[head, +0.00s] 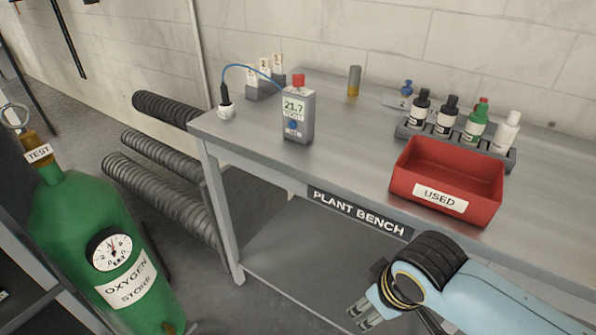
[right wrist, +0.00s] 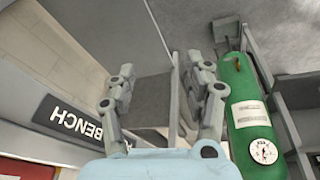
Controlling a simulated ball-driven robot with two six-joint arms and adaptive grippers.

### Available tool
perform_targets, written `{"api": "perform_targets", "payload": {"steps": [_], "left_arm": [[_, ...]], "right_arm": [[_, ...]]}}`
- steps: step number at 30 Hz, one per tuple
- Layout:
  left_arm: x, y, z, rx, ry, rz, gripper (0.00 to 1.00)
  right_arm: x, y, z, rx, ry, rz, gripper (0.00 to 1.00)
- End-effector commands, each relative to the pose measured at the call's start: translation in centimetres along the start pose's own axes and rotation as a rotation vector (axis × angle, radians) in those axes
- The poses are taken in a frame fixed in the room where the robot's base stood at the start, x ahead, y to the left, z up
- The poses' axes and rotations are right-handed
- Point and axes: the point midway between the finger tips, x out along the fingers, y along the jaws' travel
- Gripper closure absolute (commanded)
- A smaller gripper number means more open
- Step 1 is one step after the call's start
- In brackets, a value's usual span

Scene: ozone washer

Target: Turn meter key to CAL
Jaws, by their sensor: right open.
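The meter (head: 298,112) is a grey upright box near the bench's left end in the head view. Its display reads 21.7. A red cap or knob (head: 298,80) sits on its top, and a small blue key-like knob (head: 293,125) is on its front under the display. The knob's setting is too small to read. My right gripper (head: 362,318) is in front of the bench, below its top and well away from the meter. Its fingers are apart and empty in the right wrist view (right wrist: 162,75). My left gripper does not show.
A green oxygen cylinder (head: 85,220) stands at left. Bench top around the meter is mostly clear.

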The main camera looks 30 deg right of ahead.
Motion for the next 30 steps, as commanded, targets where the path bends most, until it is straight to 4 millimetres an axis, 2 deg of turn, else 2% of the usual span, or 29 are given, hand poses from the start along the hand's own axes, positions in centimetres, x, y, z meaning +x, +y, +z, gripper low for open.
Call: {"api": "perform_targets", "payload": {"steps": [1, 3, 6, 9, 17, 24, 27, 30], "left_arm": [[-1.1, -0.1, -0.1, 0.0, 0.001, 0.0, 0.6], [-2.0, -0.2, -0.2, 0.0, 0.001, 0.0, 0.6], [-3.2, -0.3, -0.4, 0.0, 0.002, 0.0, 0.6], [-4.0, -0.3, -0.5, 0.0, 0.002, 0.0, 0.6], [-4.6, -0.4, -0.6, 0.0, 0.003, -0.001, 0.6], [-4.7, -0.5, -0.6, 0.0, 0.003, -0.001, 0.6], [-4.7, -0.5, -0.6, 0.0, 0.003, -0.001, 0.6], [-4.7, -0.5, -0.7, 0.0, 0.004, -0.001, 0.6]], "right_arm": [[-2.9, 0.3, -1.7, 0.001, 0.02, 0.003, 0.48], [-6.2, 0.6, -3.8, 0.007, 0.044, 0.009, 0.48], [-10.7, 1.4, -7.4, 0.027, 0.089, 0.022, 0.48], [-13.9, 2.5, -11.8, 0.062, 0.146, 0.041, 0.48], [-16.9, 6.2, -23.2, 0.186, 0.284, 0.089, 0.48], [-19.9, 11.2, -35.5, 0.342, 0.428, 0.126, 0.48], [-21.3, 13.0, -39.0, 0.396, 0.471, 0.134, 0.48], [-22.0, 13.9, -40.8, 0.423, 0.492, 0.135, 0.48]]}}
